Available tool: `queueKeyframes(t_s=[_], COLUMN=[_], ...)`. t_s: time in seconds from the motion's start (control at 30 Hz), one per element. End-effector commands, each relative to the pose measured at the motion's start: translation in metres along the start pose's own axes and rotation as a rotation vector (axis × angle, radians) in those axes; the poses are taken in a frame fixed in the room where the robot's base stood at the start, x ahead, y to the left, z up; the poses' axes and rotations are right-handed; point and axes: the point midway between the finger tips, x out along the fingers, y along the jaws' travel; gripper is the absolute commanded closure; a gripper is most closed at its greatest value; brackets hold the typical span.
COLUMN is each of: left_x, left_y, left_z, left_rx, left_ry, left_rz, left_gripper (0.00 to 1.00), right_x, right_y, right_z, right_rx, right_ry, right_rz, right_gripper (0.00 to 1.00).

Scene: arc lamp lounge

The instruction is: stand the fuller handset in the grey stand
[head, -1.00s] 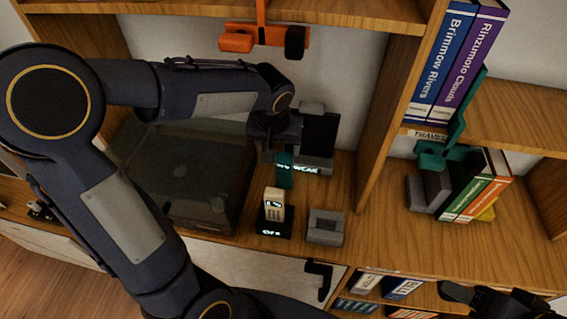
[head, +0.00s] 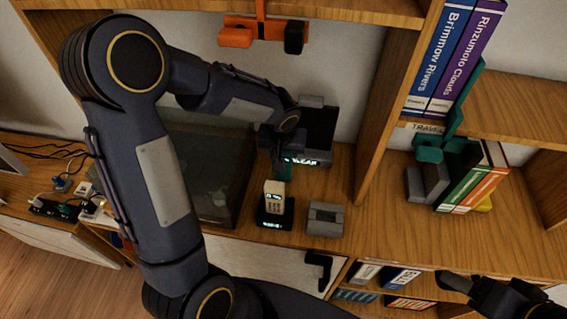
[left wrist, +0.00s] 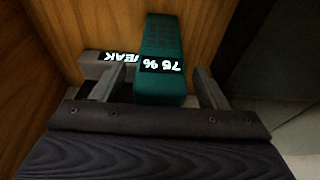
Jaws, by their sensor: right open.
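A teal handset (left wrist: 163,60) with a display reading 75 % lies between the fingers of my left gripper (left wrist: 157,88), with gaps on both sides. In the head view the teal handset (head: 283,170) is mostly hidden under my left gripper (head: 279,152). A cream handset (head: 274,193) stands in a black base (head: 275,215) on the wooden shelf; its display is too small to read. The grey stand (head: 326,219) is right of that base and looks empty. My right gripper (head: 487,292) is open at the lower right, away from the handsets.
A lit WEAK label (head: 304,161) shows on a unit with a tall black panel (head: 319,128) behind the teal handset. A large dark box (head: 205,170) is to the left. A wooden upright (head: 388,120), books (head: 452,60) and an orange bracket (head: 238,35) bound the space.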

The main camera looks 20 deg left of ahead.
Motion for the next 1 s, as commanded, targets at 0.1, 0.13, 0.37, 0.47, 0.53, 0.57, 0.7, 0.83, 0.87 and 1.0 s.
queueKeyframes(t_s=[0.1,0.13,0.37,0.47,0.53,0.57,0.7,0.83,0.87,1.0], left_x=[0.0,0.0,0.0,-0.001,-0.001,-0.001,-0.004,-0.015,-0.019,-0.042], left_y=[0.0,0.0,0.0,0.0,0.0,0.0,0.0,0.0,0.0,0.005], left_z=[0.0,0.0,0.0,0.0,0.0,0.0,-0.002,-0.005,-0.007,-0.005], left_rx=[0.0,0.0,0.0,0.0,0.0,0.0,0.0,-0.001,-0.002,0.002], left_ry=[0.0,0.0,0.0,0.001,0.001,0.001,0.003,0.005,0.006,0.007], left_rz=[0.0,0.0,0.0,0.0,0.001,0.001,0.001,0.001,0.001,0.004], left_gripper=[0.48,0.52,0.82,0.83,0.83,0.83,0.83,0.83,0.83,0.83], right_x=[0.0,0.0,0.0,0.0,0.0,0.0,0.0,-0.001,-0.001,0.001], right_y=[0.0,0.0,0.0,0.0,0.0,0.0,0.0,0.0,0.0,0.001], right_z=[0.0,0.0,0.0,0.0,0.0,0.0,0.0,0.0,-0.001,0.001], right_rx=[0.0,0.0,0.0,0.0,0.0,0.0,0.0,0.0,0.0,0.0], right_ry=[0.0,0.0,0.0,0.0,0.0,0.0,0.0,0.0,0.0,0.0], right_rz=[0.0,0.0,0.0,0.0,0.0,0.0,0.0,0.0,0.0,0.0], right_gripper=[0.37,0.37,0.37,0.37,0.37,0.37,0.37,0.37,0.37,0.37])
